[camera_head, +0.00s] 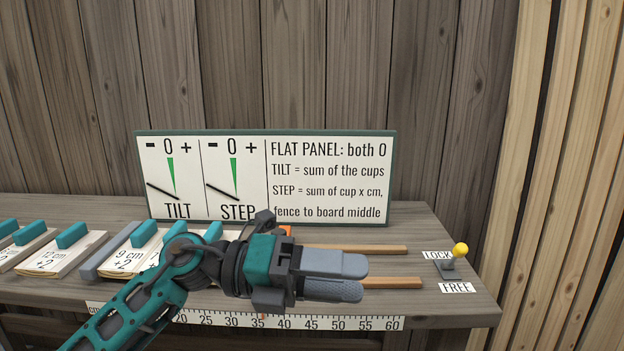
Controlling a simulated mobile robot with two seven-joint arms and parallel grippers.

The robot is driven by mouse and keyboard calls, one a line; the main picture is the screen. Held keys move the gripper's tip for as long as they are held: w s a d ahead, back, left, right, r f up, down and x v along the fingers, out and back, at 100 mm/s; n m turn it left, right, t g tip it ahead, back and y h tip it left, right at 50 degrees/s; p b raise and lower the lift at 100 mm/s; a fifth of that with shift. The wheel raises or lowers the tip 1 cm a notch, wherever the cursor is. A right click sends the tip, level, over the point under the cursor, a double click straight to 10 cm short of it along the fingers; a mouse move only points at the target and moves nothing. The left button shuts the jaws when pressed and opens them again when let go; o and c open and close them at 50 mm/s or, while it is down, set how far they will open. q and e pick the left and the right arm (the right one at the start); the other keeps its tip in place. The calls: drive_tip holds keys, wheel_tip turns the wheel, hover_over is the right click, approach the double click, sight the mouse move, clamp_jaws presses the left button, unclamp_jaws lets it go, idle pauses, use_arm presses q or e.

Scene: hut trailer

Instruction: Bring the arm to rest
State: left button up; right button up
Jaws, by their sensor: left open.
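My left gripper (364,277) reaches in from the lower left over the bench. Its two grey fingers point right, slightly apart, with nothing visible between them. They hover in front of two wooden rails (370,248) and hide part of them. My left arm (135,308) covers part of the board row and the ruler. My right gripper is not in view.
Labelled boards with teal blocks (72,235) line the bench's left. A sign (330,150) stands behind; both dial needles point left, off the green marks. A yellow-knobbed lever (460,250) stands at right between LOCK and FREE labels. A ruler (300,321) runs along the front edge.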

use_arm(q)
drive_tip(key=w+a+f+n+t+y+p, duration=0.1)
drive_tip(key=a+f+n+t+y, duration=0.3)
drive_tip(key=n+t, duration=0.5)
drive_tip(key=w+a+f+n+t+y+p, duration=0.15)
drive_tip(key=a+f+n+t, duration=0.4)
drive_tip(key=n, duration=0.65)
drive_tip(key=w+a+f+n+t+y, duration=0.1)
drive_tip(key=a+f+n+t+y, duration=0.35)
drive_tip(key=n, duration=0.65)
drive_tip(key=s+a+f+n+g+y, duration=0.2)
drive_tip(key=s+a+f+n+g, duration=0.1)
drive_tip(key=s+f, duration=0.4)
drive_tip(key=s+a+f+n+g+y, duration=0.3)
drive_tip(key=s+f, duration=0.5)
drive_tip(key=f, duration=0.4)
drive_tip(key=shift+a+f+n+y+p, duration=0.2)
drive_tip(key=shift+a+n+y+p, duration=0.25)
drive_tip(key=shift+n, duration=0.65)
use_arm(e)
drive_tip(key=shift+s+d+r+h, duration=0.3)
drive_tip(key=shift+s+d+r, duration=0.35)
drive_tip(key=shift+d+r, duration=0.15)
